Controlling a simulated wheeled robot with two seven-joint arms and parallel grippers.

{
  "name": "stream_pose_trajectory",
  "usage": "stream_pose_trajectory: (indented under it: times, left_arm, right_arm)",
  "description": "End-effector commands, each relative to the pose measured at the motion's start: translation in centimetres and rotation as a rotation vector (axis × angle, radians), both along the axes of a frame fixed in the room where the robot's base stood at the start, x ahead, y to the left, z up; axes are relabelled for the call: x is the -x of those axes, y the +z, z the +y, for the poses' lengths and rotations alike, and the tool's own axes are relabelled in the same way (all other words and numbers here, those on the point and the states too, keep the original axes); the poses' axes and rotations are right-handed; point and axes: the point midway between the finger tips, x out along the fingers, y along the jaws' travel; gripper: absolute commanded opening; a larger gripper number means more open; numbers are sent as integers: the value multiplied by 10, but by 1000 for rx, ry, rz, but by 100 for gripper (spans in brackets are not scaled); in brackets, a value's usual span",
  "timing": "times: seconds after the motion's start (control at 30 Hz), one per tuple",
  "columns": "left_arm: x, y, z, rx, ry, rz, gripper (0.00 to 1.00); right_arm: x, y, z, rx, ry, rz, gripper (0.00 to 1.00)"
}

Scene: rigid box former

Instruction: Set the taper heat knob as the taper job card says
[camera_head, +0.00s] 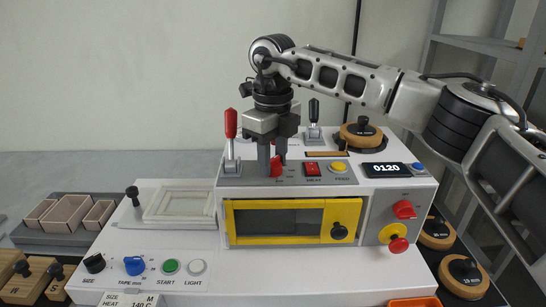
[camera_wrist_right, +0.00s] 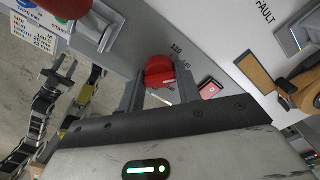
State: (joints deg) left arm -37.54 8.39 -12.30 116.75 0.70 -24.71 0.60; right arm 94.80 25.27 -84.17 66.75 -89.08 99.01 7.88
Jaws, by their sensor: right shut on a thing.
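The red heat knob (camera_head: 277,168) sits on the grey top panel of the white machine. My right gripper (camera_head: 272,160) points down from above and is shut on this knob. In the right wrist view the knob (camera_wrist_right: 159,70) lies between the two fingers, with a printed 120 beside it; its exact pointer setting is unclear. The job card (camera_head: 130,300), cut off at the bottom edge, reads size M and heat 140 C. It also shows in the right wrist view (camera_wrist_right: 37,30). The display (camera_head: 386,169) reads 0120.
A red-handled lever (camera_head: 231,130) stands just left of my right gripper. A red heat switch (camera_head: 313,168) and a yellow feed button (camera_head: 339,167) lie to the right. A yellow-framed window (camera_head: 290,221) is below. A round wooden piece (camera_head: 361,135) sits behind.

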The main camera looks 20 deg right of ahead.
Motion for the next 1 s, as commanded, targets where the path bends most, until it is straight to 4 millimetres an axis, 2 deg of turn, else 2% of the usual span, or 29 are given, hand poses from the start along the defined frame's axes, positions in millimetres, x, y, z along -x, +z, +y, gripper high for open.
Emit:
stream_pose_trajectory:
  times: [0.03, 0.07, 0.1, 0.13, 0.43, 0.57, 0.67, 1.0]
  left_arm:
    - [0, 0, 0, 0, 0, 0, 36]
    - [0, 0, 0, 0, 0, 0, 36]
    - [0, 0, 0, 0, 0, 0, 36]
    - [0, 0, 0, 0, 0, 0, 36]
    - [2, -1, 0, 0, 0, 4, 36]
    - [4, -4, 0, 0, 0, 9, 36]
    - [6, -7, 0, 0, 0, 13, 36]
    - [5, -5, -1, 2, -1, 14, 36]
  right_arm:
    - [-1, 1, 0, -1, 0, -3, 11]
    - [-1, 1, 0, -1, 0, -3, 42]
    - [-1, 1, 0, -1, 0, -3, 53]
    - [-1, 1, 0, -1, 0, -3, 56]
    - [0, 2, 0, 0, 1, -2, 56]
    - [-1, 14, 0, -1, 1, -5, 56]
    - [-1, 33, 1, -1, 1, -7, 56]
    - [0, 116, 1, -1, 0, -5, 56]
